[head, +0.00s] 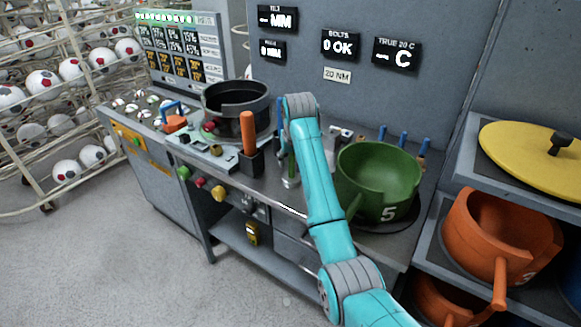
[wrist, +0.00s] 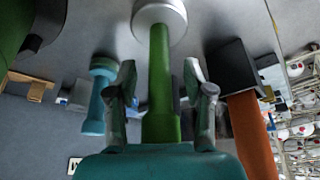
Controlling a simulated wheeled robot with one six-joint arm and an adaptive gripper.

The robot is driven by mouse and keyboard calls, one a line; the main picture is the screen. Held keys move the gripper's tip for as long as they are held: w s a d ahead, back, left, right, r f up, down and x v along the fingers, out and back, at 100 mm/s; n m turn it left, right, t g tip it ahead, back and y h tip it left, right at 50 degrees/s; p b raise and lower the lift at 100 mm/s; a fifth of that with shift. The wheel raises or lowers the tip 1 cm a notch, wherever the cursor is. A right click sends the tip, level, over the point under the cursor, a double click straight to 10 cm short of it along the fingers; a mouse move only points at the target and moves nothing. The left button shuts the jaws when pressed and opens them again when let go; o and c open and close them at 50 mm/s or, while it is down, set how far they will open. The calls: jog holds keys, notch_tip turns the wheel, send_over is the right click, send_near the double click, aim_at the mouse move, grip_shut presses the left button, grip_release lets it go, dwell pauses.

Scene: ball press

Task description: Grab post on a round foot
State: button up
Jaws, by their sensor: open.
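The post is a green stem on a round silver foot (head: 290,182), standing on the steel bench, partly hidden by my teal arm in the head view. In the wrist view, which looks upside down, its green stem (wrist: 160,85) runs between the two fingers and its round foot (wrist: 160,18) is at the top. My gripper (wrist: 160,92) is open, with one finger on each side of the stem. Gaps seem to show on both sides, but I cannot tell the depth.
An orange handle (head: 247,132) in a black block (head: 250,162) stands close to the left of the post. A green pot (head: 378,182) marked 5 stands to the right. A black pot (head: 238,108) is behind left. Orange pots (head: 500,235) fill the right shelf.

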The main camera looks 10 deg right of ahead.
jog(key=shift+w+f, duration=0.1)
jog(key=shift+f, duration=0.1)
grip_shut()
